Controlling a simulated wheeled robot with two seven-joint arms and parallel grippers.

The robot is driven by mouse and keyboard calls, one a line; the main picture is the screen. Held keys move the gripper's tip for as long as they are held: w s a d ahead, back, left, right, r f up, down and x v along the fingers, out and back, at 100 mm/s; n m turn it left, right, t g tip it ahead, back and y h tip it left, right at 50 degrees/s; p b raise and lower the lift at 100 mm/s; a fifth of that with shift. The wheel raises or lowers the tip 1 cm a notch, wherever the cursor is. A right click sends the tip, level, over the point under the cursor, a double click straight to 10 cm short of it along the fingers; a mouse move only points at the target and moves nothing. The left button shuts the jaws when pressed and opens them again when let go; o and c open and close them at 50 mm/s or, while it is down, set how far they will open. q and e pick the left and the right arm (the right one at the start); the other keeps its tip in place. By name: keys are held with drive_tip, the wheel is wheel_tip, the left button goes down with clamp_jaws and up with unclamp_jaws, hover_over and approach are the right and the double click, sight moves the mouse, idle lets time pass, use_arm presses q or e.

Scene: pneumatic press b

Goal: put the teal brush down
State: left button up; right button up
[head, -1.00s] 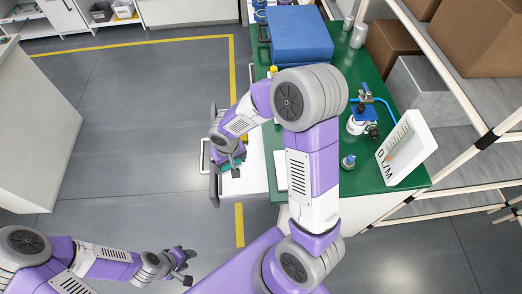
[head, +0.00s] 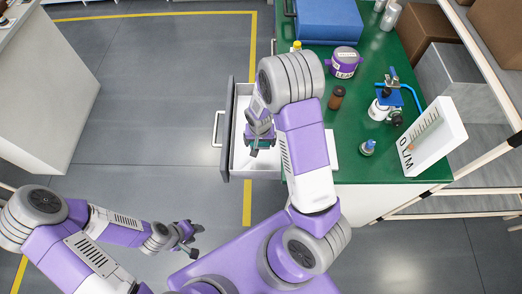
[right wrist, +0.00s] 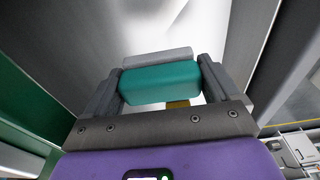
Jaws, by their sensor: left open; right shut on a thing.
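The teal brush (right wrist: 160,83) is clamped between the two fingers of my right gripper (right wrist: 160,88) in the right wrist view. A grey strip shows along its far side. In the head view, the right gripper (head: 261,145) is over the open drawer (head: 239,165) at the left side of the green bench, with a bit of teal between its fingers. I cannot tell whether the brush touches the drawer floor. My left gripper (head: 190,245) is open and empty, low at the lower left, over the floor.
The green bench (head: 350,165) carries a blue case (head: 328,22), a purple pot (head: 344,63), a brown bottle (head: 336,97), a blue-topped press (head: 388,100) and a white gauge panel (head: 433,137). The grey drawer front (head: 224,130) stands out left. The floor beyond is clear.

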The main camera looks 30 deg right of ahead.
sight(260, 143)
wheel_tip(260, 143, down, 7)
drive_tip(key=shift+r+b, duration=0.15)
drive_tip(key=shift+b, duration=0.55)
drive_tip(key=shift+r, duration=0.1)
drive_tip(key=shift+f, duration=0.2)
drive_tip(key=o, duration=1.1)
drive_tip(key=shift+c, duration=0.2)
drive_tip(key=shift+r, duration=0.1)
drive_tip(key=shift+r, duration=0.15)
drive_tip(key=r+p, duration=0.1)
drive_tip(key=r, duration=0.3)
drive_tip(key=r+p, duration=0.1)
drive_tip(key=r, duration=0.3)
drive_tip(key=s+r+p, duration=0.1)
drive_tip(key=r, duration=0.2)
drive_tip(key=shift+s+a+r, duration=0.1)
drive_tip(key=shift+a+r, duration=0.3)
